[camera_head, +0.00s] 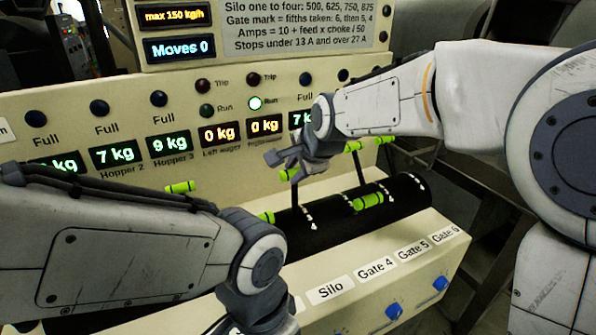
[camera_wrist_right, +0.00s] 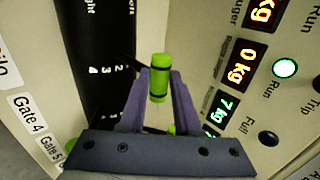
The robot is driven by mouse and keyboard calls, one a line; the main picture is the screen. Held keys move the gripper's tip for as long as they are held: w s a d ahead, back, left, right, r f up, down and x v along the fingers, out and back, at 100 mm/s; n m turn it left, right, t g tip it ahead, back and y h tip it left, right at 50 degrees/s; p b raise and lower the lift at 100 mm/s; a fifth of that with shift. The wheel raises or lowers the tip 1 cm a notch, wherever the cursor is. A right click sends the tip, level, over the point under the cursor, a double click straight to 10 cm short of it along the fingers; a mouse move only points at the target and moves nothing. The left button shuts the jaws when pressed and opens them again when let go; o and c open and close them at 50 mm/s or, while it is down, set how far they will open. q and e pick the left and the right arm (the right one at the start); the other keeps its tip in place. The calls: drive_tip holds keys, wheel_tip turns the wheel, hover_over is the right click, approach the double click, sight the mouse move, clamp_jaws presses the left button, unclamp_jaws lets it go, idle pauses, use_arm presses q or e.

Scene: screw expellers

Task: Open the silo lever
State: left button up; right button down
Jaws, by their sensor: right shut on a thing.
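A cream control panel has a black drum (camera_head: 330,215) with several levers that end in bright green handles. My right gripper (camera_head: 287,170) is shut on one green lever handle, which shows between its two purple-grey fingers in the wrist view (camera_wrist_right: 159,78). The lever's rod runs down into the drum, beside a number scale. The label Silo (camera_head: 330,290) is on the panel front below the drum. My left arm crosses the lower left of the head view; its fingers are out of sight.
Other green handles stand close by, at the left (camera_head: 183,187) and at the drum's right part (camera_head: 368,201). Blue knobs (camera_head: 394,311) sit under the gate labels. Display boxes, such as the Hopper 3 readout (camera_head: 170,144), line the panel behind.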

drive_tip(key=shift+s+d+f, duration=0.2)
drive_tip(key=shift+s+f, duration=0.05)
drive_tip(key=shift+f, duration=0.4)
drive_tip(key=c, duration=0.6)
unclamp_jaws()
drive_tip(key=shift+w, duration=0.1)
drive_tip(key=shift+c, duration=0.2)
drive_tip(key=shift+r, duration=0.2)
drive_tip(key=v, duration=1)
drive_tip(key=shift+r, duration=0.25)
